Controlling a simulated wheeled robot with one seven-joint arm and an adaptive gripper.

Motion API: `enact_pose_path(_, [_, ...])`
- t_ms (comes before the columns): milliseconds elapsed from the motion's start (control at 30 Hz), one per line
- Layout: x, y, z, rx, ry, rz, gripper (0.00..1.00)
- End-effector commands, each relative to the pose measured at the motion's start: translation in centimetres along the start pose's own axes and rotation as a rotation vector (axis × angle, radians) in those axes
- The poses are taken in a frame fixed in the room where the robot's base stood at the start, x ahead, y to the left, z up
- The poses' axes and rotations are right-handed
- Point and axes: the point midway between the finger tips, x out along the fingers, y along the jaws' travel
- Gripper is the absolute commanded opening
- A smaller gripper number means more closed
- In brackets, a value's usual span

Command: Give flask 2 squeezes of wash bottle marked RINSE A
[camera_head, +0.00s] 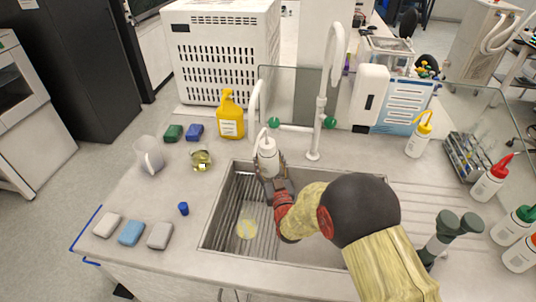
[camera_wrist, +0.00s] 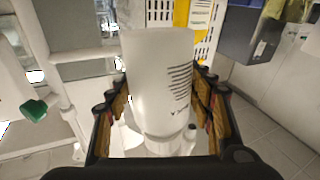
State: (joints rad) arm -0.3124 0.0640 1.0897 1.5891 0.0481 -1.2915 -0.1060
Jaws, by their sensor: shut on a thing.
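My gripper (camera_head: 270,180) is shut on a white wash bottle (camera_head: 268,157) and holds it upright over the back of the sink. The bottle has a white cap and a thin white nozzle at its top. In the wrist view the white bottle (camera_wrist: 160,75) sits between both fingers, with lines of dark print too small to read. A small glass flask (camera_head: 201,161) with yellow liquid stands on the counter left of the sink, apart from the bottle. I cannot read RINSE A on any bottle.
The sink (camera_head: 213,222) has a yellowish patch (camera_head: 247,229) at its bottom. A white faucet (camera_head: 318,120) stands behind it. A glass beaker (camera_head: 149,155), a blue cap (camera_head: 183,209) and a yellow jug (camera_head: 231,118) are to the left. Yellow-capped (camera_head: 419,138) and red-capped (camera_head: 490,182) bottles stand right.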

Motion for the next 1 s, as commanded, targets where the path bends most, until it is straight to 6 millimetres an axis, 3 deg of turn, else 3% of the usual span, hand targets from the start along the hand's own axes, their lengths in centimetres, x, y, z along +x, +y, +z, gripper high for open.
enact_pose_path(533, [-2.6,-2.1,3.0,0.001,0.001,-0.002,0.39])
enact_pose_path(1000, [-3.1,-2.4,3.5,0.0,0.003,0.0,0.39])
